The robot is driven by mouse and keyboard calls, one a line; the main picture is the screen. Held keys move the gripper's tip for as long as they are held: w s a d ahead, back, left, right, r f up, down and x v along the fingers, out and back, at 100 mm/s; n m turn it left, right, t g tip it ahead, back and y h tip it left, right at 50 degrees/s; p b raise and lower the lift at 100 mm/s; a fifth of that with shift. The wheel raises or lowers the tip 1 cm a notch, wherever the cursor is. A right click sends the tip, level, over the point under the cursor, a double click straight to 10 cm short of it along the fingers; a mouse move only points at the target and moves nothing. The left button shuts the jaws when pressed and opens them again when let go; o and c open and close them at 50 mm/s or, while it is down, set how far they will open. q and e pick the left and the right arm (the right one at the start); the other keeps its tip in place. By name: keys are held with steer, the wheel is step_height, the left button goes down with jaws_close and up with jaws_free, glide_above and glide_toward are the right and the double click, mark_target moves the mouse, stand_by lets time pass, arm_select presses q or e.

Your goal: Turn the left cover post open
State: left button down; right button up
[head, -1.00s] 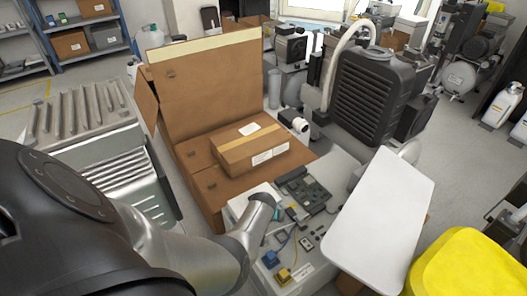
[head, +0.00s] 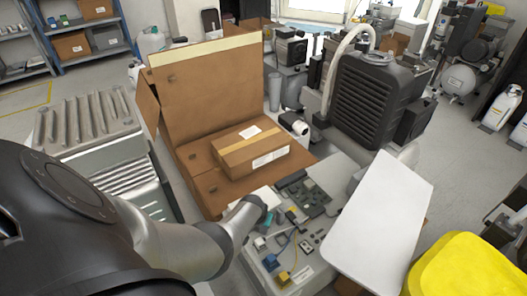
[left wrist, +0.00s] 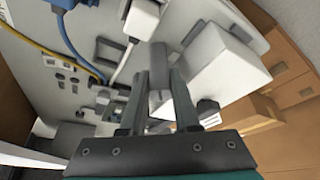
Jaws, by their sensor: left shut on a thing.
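My left gripper (left wrist: 160,88) reaches in from the bottom of the left wrist view. Its two dark fingers are shut on a grey upright post (left wrist: 159,66), which I take to be the left cover post. In the head view my left forearm ends over the compressor's panel (head: 330,170), and the wrist hides the post and fingertips. A white block (left wrist: 222,65) stands close to the right of the post. My right gripper is in neither view.
A blue plug (left wrist: 66,3) and yellow and blue cables lie left of the post. A white board (head: 380,225) and a yellow bin (head: 465,265) stand to the right.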

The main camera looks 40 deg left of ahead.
arm_select(q)
steer(key=c, duration=0.6)
jaws_free()
steer(key=shift+c, duration=0.2)
